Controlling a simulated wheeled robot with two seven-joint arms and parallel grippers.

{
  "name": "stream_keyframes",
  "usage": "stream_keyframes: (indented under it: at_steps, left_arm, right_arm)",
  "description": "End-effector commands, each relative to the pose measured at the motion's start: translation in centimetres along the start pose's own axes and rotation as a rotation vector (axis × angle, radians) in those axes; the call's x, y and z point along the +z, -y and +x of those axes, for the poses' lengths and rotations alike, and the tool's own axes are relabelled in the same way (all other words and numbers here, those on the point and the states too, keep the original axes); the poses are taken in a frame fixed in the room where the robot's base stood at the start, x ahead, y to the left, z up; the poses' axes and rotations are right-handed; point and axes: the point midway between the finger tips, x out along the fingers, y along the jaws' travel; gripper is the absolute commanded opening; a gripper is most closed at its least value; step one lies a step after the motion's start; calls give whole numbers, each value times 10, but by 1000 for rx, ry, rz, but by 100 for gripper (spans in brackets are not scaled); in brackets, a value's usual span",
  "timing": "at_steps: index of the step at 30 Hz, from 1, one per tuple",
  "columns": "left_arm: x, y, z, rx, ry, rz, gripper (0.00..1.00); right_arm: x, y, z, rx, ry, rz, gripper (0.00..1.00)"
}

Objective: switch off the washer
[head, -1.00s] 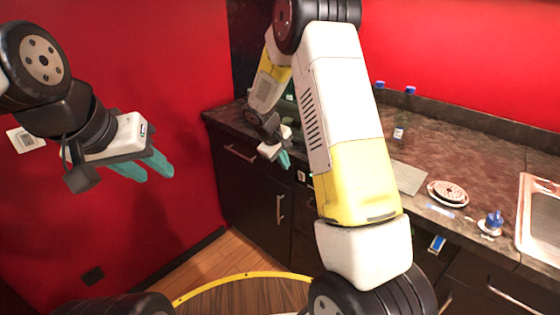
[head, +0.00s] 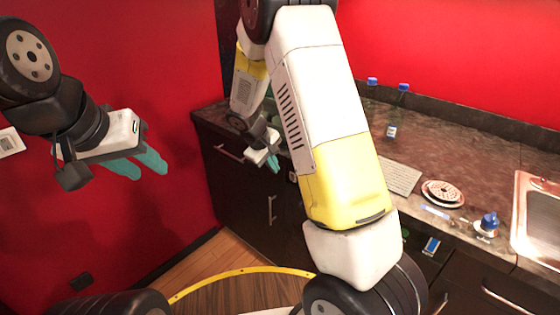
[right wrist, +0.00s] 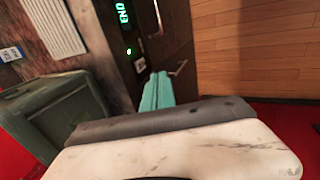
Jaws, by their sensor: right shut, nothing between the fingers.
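The washer (right wrist: 135,30) is a dark front under the counter. In the right wrist view it has a green lit display (right wrist: 122,12) and a small green-lit button (right wrist: 129,52). In the head view my right arm hides most of it. My right gripper (head: 273,165) is shut and empty in front of the cabinets, close to the counter edge. In the right wrist view its teal fingertips (right wrist: 158,76) are together just below the lit button in the picture; I cannot tell whether they touch the front. My left gripper (head: 152,166) is open and empty by the red wall.
A grey-green container (right wrist: 50,110) stands on the counter near the right gripper. The counter also holds a keyboard-like white panel (head: 400,176), a stack of plates (head: 442,193), bottles and a blue-topped dispenser (head: 487,224). A sink (head: 535,215) is at the right.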

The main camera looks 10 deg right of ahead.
Motion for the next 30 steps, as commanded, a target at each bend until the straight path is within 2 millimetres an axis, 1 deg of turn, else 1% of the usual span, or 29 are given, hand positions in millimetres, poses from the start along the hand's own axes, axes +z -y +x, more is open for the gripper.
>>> stream_keyframes:
  at_steps: [8,11,14,16,21,26,27,30]
  left_arm:
    - [0,0,0,0,-1,0,36]
    - [0,0,0,0,-1,0,36]
    - [0,0,0,0,0,0,36]
    - [0,0,0,0,0,0,36]
    - [0,0,0,0,0,0,36]
    - [0,0,0,0,0,0,36]
    - [0,0,0,0,0,0,36]
    - [0,0,0,0,0,0,36]
  right_arm:
    - [0,0,0,0,0,1,0]
    - [0,0,5,0,1,1,0]
    - [1,0,17,-1,3,2,0]
    - [1,0,29,-2,4,1,0]
    - [1,0,66,-1,5,1,0]
    - [1,1,100,-1,4,1,0]
    - [1,-2,105,-1,3,4,0]
    - [0,-21,107,0,-1,7,0]
